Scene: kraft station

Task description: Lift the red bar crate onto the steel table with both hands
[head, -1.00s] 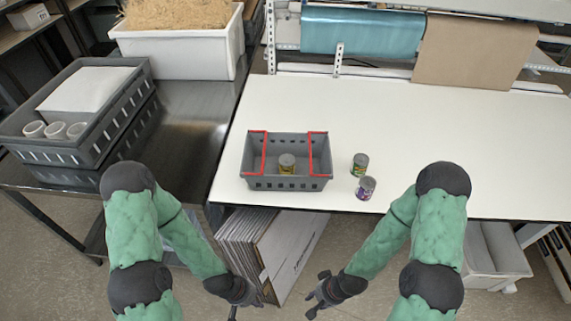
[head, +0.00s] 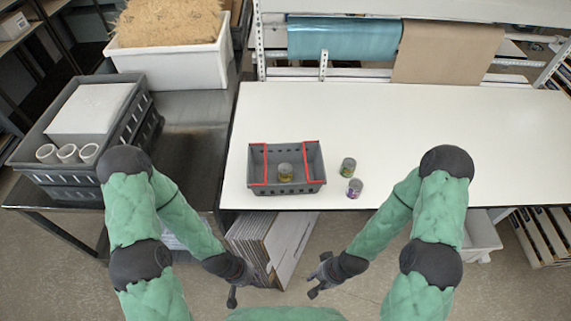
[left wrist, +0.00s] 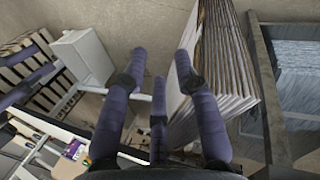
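The grey crate with red bars on its sides (head: 287,188) sits upright on the white worktable (head: 420,150), near its front edge. My left gripper (head: 233,296) is in front of and below the worktable edge, apart from the crate. In the left wrist view its fingers (left wrist: 165,62) are spread and empty. My right gripper (head: 312,285) is also in front of the table, apart from the crate, with fingers parted and empty.
Two cans (head: 348,166) (head: 354,188) stand right of the crate. Stacked grey crates (head: 130,130) with white cups and a white bin (head: 200,60) occupy the steel table. Flat cartons (head: 285,240) lean under the worktable. The worktable's right side is clear.

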